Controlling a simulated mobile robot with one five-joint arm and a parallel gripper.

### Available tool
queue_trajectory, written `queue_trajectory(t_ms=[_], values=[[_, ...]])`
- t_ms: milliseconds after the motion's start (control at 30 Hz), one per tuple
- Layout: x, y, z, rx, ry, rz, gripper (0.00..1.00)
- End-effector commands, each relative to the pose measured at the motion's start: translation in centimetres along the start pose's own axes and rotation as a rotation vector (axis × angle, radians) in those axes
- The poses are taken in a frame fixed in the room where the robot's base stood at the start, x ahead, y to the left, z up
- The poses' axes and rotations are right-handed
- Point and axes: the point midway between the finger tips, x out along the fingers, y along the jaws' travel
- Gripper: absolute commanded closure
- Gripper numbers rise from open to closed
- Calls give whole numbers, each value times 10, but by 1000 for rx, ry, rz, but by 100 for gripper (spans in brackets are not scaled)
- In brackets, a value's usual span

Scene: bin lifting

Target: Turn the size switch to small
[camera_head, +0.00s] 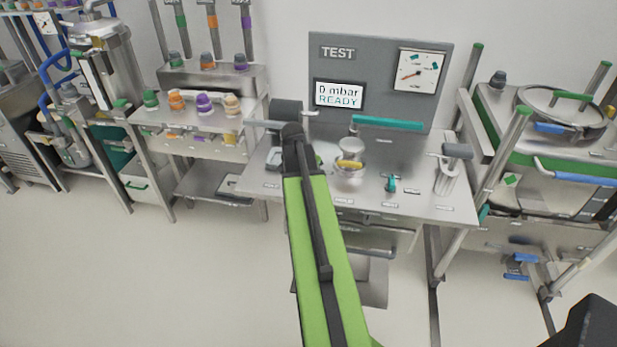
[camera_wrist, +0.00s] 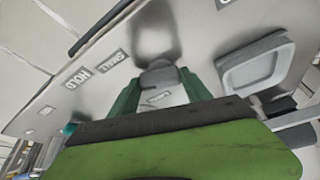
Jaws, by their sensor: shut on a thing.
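In the wrist view the size switch, a small grey knob (camera_wrist: 158,74), stands on the grey metal panel between the two dark green fingers of my gripper (camera_wrist: 160,86). My gripper is shut on it. A small label, too blurred to read, shows between the fingers. The SMALL label (camera_wrist: 114,62) lies left of the knob, with the HOLD label (camera_wrist: 77,78) farther left. Which way the knob points I cannot tell. In the head view my green arm reaches to the left part of the test bench (camera_head: 415,203), and the arm hides the switch.
The bench's back panel shows a screen (camera_head: 338,95) reading 0 mbar READY and a round-dial gauge (camera_head: 418,71). A rack with colored knobs (camera_head: 205,122) stands left.

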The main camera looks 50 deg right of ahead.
Motion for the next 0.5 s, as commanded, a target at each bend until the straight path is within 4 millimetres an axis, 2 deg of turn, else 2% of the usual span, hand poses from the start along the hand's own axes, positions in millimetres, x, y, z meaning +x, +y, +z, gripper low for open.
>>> queue_trajectory(t_ms=[500], values=[[1, 0, -3, 339, 7, 145, 84]])
